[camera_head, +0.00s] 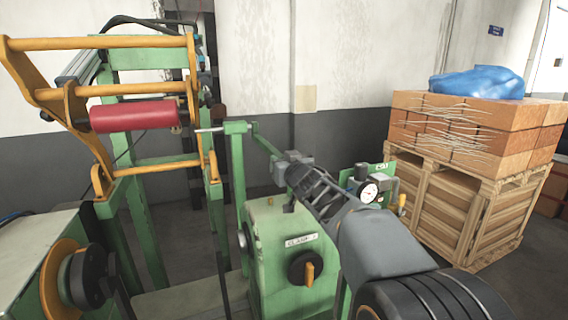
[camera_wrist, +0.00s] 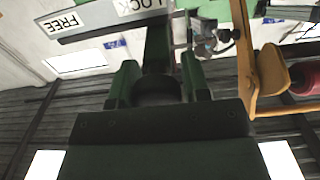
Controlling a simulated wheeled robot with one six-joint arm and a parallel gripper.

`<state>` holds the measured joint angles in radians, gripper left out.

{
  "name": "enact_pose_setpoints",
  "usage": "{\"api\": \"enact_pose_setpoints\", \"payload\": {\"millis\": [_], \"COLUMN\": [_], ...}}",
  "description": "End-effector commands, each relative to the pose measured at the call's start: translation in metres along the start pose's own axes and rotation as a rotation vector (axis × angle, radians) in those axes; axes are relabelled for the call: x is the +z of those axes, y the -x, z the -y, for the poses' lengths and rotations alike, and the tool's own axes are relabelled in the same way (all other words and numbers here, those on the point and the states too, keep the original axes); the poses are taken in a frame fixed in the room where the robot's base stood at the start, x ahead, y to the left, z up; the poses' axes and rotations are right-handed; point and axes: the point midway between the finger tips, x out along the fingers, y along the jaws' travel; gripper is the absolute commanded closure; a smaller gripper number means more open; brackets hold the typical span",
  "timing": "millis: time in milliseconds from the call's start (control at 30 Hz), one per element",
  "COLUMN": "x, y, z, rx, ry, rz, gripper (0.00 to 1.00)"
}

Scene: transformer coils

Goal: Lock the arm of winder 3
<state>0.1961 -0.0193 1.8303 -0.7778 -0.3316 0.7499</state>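The winder is a green machine with an orange frame (camera_head: 120,88) and a red roller (camera_head: 134,115) at the left in the head view. A thin green bar (camera_head: 266,141) runs from a green post (camera_head: 238,190) toward my gripper (camera_head: 297,170), above the green cabinet. In the wrist view a plate (camera_wrist: 100,20) reads FREE and LOCK, upside down. A dark green bar (camera_wrist: 157,45) comes down below the LOCK end, between the two fingers of my gripper (camera_wrist: 160,75). A dark rounded piece sits between the fingers; whether they press on it is unclear. I cannot read the winder's number.
The green cabinet (camera_head: 268,270) carries a black knob (camera_head: 303,268) with an orange handle. A pressure gauge (camera_head: 369,192) stands just right of my arm. A wooden crate (camera_head: 450,205) with orange-brown blocks and a blue bundle stands at the right. Floor shows right of the cabinet.

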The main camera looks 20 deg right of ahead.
Motion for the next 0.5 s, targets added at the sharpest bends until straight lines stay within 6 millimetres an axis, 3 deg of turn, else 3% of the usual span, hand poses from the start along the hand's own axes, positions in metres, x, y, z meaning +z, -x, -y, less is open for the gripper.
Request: {"api": "enact_pose_setpoints", "payload": {"millis": [200, 500], "x": [0.0002, 0.0001], "y": [-0.0001, 0.0027], "z": [0.0004, -0.001], "rx": [-0.001, 0.002], "ry": [0.0, 0.0], "rz": [0.0, 0.0], "gripper": [0.37, 0.37]}}
